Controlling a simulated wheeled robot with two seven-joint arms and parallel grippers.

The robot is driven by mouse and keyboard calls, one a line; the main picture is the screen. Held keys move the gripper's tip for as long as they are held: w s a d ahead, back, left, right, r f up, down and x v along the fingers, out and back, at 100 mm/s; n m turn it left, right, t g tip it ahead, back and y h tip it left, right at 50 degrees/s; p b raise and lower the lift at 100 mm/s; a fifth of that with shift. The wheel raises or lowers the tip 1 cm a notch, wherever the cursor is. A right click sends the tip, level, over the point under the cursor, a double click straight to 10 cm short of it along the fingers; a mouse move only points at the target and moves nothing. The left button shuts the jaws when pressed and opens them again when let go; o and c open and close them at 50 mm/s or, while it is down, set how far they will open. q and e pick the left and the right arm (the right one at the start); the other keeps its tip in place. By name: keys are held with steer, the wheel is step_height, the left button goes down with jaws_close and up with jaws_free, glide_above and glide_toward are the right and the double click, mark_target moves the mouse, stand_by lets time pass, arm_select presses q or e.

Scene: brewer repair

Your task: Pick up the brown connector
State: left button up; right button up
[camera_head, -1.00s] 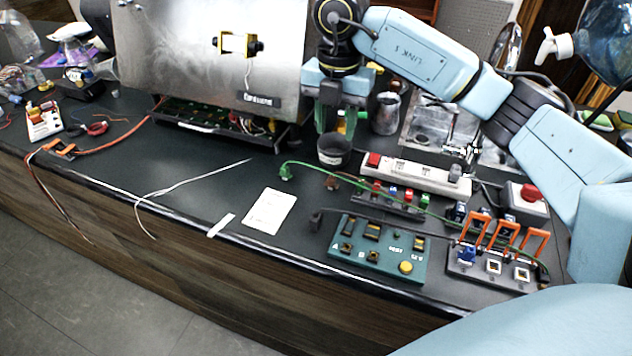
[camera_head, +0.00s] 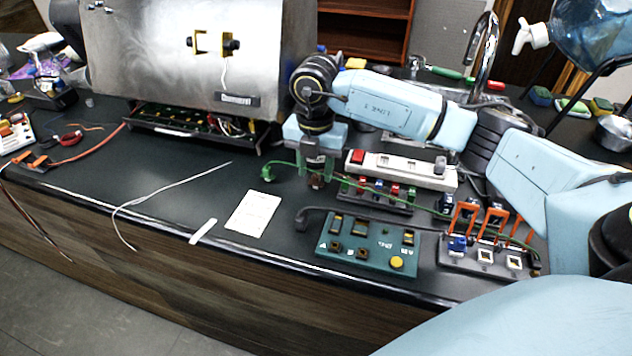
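The brown connector (camera_head: 316,182) lies on the dark counter, just right of a green plug. My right gripper (camera_head: 317,172) points down over it, with its fingertips low at the connector. The fingers partly cover the connector, and I cannot tell whether they are closed on it. My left gripper is not in view.
A green plug (camera_head: 268,173) with a green cable lies just left of the gripper. A white power strip (camera_head: 402,168), a row of coloured connectors (camera_head: 375,193) and a green button panel (camera_head: 367,245) are close on the right. A white card (camera_head: 253,212) lies in front. The steel brewer (camera_head: 150,60) stands behind left.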

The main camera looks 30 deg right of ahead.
mark_target(316, 181)
steer(key=shift+f, duration=1.35)
steer(key=c, duration=0.7)
steer(key=shift+r, duration=0.1)
